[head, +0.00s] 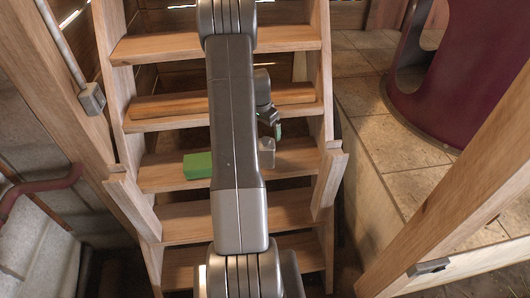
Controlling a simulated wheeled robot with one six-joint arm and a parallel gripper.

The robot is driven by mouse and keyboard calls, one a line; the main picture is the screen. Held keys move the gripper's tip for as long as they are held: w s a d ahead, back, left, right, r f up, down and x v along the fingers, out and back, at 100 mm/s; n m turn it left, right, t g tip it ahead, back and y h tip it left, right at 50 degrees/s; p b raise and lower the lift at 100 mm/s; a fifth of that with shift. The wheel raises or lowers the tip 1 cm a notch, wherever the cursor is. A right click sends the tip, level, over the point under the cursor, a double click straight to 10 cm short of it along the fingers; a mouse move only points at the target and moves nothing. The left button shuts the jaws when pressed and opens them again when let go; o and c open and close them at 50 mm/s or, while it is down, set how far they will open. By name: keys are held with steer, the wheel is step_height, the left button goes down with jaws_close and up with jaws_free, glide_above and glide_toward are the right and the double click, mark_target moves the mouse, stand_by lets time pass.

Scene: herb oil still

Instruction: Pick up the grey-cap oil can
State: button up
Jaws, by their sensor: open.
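A green block-like body (198,165) lies on a wooden step, left of my arm. A grey piece (266,153) shows on the same step just right of my arm. My arm covers the space between them, so I cannot tell whether they are one oil can lying on its side. My gripper (272,124) is small in view, right of the arm and just above the grey piece. It is open, with a green tip showing at its lower end. I cannot tell how far it is from the grey piece.
Wooden steps (290,38) rise between two side rails, with posts at left (75,60) and right (475,180). A tiled ledge (365,95) with a dark red curved vessel (465,85) stands at right. A red pipe (45,187) runs along the left wall.

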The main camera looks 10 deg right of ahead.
mark_target(266, 139)
steer(key=f, duration=0.3)
steer(key=f+p, duration=0.1)
steer(key=f, duration=0.2)
steer(key=w+d+f+p, duration=0.1)
steer(key=f, duration=0.2)
steer(key=shift+w+f, duration=0.1)
steer(key=shift+f, duration=0.25)
steer(key=c, duration=1.3)
steer(key=shift+r, duration=0.1)
steer(key=shift+c, duration=0.2)
